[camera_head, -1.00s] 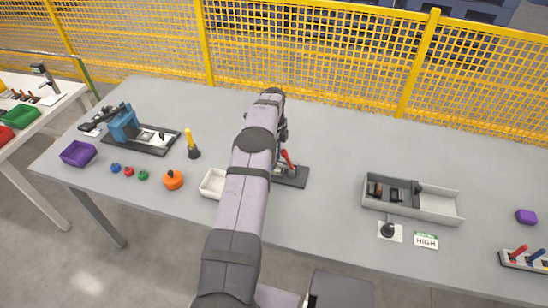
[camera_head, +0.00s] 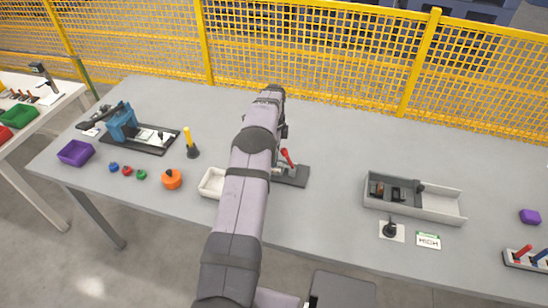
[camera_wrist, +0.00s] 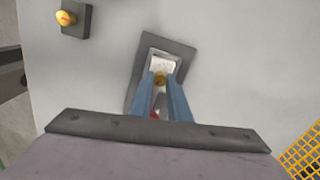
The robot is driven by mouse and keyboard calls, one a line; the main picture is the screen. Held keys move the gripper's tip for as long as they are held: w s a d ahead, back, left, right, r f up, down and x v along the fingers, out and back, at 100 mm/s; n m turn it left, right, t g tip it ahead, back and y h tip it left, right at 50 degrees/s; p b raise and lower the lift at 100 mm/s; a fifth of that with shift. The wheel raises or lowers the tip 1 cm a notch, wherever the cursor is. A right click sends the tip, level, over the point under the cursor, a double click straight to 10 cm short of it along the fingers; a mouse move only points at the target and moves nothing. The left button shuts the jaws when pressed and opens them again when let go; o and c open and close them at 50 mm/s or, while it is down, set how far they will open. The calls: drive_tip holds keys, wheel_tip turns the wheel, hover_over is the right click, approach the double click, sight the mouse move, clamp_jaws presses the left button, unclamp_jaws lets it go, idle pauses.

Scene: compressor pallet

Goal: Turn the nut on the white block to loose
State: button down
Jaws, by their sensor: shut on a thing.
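In the wrist view, a white block (camera_wrist: 163,64) sits on a dark grey base plate (camera_wrist: 180,49). A small brass-coloured nut (camera_wrist: 160,79) is on the block. My gripper (camera_wrist: 160,80) has its two blue fingers on either side of the nut and is shut on it. The fingers cover part of the block and plate, and a bit of red shows between them. In the head view, my arm hides the gripper, the nut and the block. Only the right part of the dark base plate (camera_head: 298,177) and a red lever (camera_head: 287,157) show there.
A grey bin (camera_head: 440,208) stands to the right. A yellow mesh fence (camera_head: 320,50) runs behind the table. A dark block with a yellow knob (camera_wrist: 65,17) shows in the wrist view.

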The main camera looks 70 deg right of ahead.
drive_tip(key=c, duration=1.6)
unclamp_jaws()
drive_tip(key=shift+c, duration=0.2)
drive_tip(key=shift+r+b, duration=1)
drive_tip(key=shift+r, duration=2.7)
